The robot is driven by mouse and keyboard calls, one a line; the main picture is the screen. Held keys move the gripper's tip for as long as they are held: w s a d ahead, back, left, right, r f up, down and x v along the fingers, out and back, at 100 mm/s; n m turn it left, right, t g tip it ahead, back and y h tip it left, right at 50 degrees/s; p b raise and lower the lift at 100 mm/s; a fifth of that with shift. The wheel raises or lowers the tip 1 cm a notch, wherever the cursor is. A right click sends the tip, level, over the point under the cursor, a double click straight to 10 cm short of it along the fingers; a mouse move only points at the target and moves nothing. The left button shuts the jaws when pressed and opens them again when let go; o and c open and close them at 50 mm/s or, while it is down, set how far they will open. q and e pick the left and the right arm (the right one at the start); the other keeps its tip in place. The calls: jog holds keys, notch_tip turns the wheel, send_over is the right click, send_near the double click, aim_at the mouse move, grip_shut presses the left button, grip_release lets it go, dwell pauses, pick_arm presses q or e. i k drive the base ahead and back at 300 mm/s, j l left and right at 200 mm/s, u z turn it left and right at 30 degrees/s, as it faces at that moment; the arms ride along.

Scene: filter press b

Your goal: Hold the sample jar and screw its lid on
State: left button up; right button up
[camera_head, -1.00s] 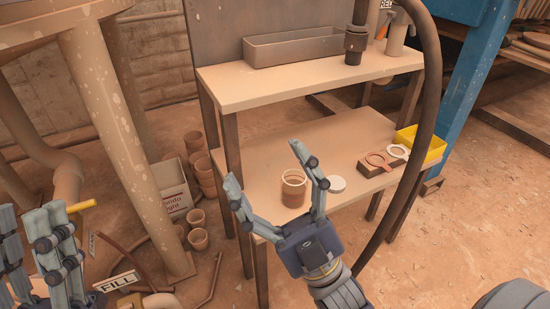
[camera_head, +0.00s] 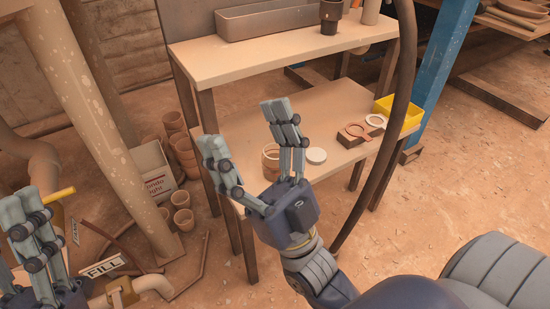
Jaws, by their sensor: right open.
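The sample jar (camera_head: 269,158) is a small brown, open-topped jar on the lower shelf of the bench, partly hidden behind my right gripper's fingers. The white round lid (camera_head: 316,155) lies flat on the shelf just right of the jar, apart from it. My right gripper (camera_head: 243,126) is open, its fingers spread in front of the jar in the picture. I cannot tell whether it touches the jar. My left gripper (camera_head: 30,205) is at the lower left edge, far from the jar. Its fingers overlap in view, so its opening is unclear.
The upper shelf (camera_head: 260,58) overhangs behind. A dark hose (camera_head: 388,130) hangs at the right. Pots (camera_head: 183,150) stand on the floor left.

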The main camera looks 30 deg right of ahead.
aim_at(275, 161)
jog(key=z, duration=1.25)
